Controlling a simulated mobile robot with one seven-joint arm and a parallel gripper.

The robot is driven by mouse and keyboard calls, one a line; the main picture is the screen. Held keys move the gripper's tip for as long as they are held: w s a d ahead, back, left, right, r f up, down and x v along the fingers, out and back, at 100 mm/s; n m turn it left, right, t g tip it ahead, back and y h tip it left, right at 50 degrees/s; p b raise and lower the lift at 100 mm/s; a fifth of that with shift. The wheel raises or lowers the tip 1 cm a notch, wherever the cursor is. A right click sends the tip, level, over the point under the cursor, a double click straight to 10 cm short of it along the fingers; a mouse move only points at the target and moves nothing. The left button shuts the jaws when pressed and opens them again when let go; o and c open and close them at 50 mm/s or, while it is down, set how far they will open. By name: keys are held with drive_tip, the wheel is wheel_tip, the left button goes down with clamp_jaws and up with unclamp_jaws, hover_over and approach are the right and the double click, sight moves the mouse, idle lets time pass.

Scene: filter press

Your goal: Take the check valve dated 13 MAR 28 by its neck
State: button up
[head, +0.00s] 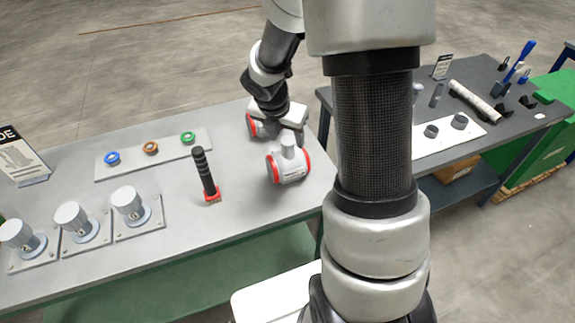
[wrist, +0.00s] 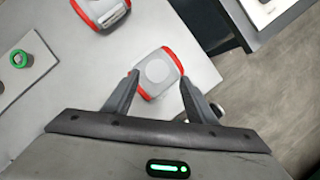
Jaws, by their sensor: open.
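Two pale grey check valves with red end flanges stand near the bench's right end. The nearer valve (head: 290,166) has its neck pointing up. In the wrist view this valve (wrist: 157,71) lies between and below my fingertips, its round neck top facing the camera. My gripper (wrist: 159,79) is open and empty above it, one finger to each side; I cannot tell how high. The farther valve (head: 256,126) is partly hidden by my gripper in the head view. It shows at the wrist view's top (wrist: 102,10), with a label too small to read. No date is legible on either valve.
A dark handle-like tool on a red base (head: 206,176) stands left of the nearer valve. A plate holds blue, brown and green rings (head: 188,137). Several capped cylinders (head: 131,201) stand at the front left. A second, dark bench (head: 465,75) stands to the right beyond a gap.

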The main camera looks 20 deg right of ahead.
sight(287, 141)
drive_tip(key=shift+w+b+x, duration=0.15)
drive_tip(key=shift+b+x, duration=0.05)
drive_tip(key=shift+x, duration=1.15)
drive_tip(key=shift+w+b+x, duration=0.15)
drive_tip(key=shift+x, duration=1.2)
drive_tip(key=shift+a+r, duration=0.1)
drive_tip(key=shift+r, duration=0.05)
drive_tip(key=c, duration=1.1)
